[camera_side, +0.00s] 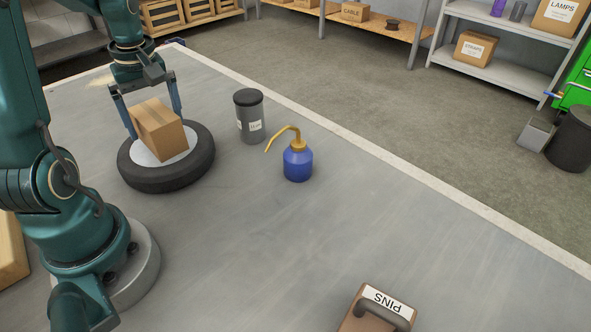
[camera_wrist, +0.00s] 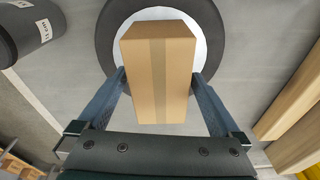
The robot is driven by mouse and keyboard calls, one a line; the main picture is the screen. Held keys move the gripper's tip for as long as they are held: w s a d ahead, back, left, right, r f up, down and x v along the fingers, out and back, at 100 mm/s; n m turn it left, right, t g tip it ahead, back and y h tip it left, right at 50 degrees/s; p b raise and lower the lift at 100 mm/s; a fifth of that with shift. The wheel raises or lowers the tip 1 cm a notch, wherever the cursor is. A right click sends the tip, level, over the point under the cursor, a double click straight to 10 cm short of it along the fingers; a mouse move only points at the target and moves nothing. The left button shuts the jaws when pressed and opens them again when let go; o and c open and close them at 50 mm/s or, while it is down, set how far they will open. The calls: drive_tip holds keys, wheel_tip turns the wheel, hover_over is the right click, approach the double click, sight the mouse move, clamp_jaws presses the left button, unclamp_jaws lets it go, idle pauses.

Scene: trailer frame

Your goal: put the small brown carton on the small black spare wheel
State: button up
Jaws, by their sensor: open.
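The small brown carton (camera_side: 160,130) rests on the pale hub of the small black spare wheel (camera_side: 190,172), which lies flat on the table. The carton looks a little turned in the side view. In the wrist view the carton (camera_wrist: 158,70) covers much of the hub, and the dark tyre (camera_wrist: 212,28) shows around it. My gripper (camera_side: 152,122) is open, pointing down, with one finger on each side of the carton. In the wrist view its fingers (camera_wrist: 158,82) stand close beside the carton; contact cannot be told. The carton's underside is hidden.
A grey canister (camera_side: 250,118) with a black lid stands right of the wheel. A blue oil can (camera_side: 298,164) with a yellow spout stands farther right. A box marked PINS (camera_side: 372,312) is at the front edge. The table's middle is clear.

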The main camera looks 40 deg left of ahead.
sight(155, 115)
drive_tip(key=r, duration=0.6)
drive_tip(key=d+r, duration=0.1)
drive_tip(key=r, duration=0.2)
drive_tip(key=shift+d+r, duration=0.1)
drive_tip(key=shift+r, duration=0.1)
drive_tip(key=s+d+m+t, duration=0.1)
drive_tip(key=d+m+t, duration=0.1)
drive_tip(key=d+m, duration=0.6)
drive_tip(key=s+d+f+m+t+h, duration=0.1)
drive_tip(key=s+d+m+t, duration=0.1)
drive_tip(key=d+m, duration=0.6)
drive_tip(key=d+t, duration=0.1)
drive_tip(key=d, duration=0.3)
drive_tip(key=shift+f+t, duration=0.3)
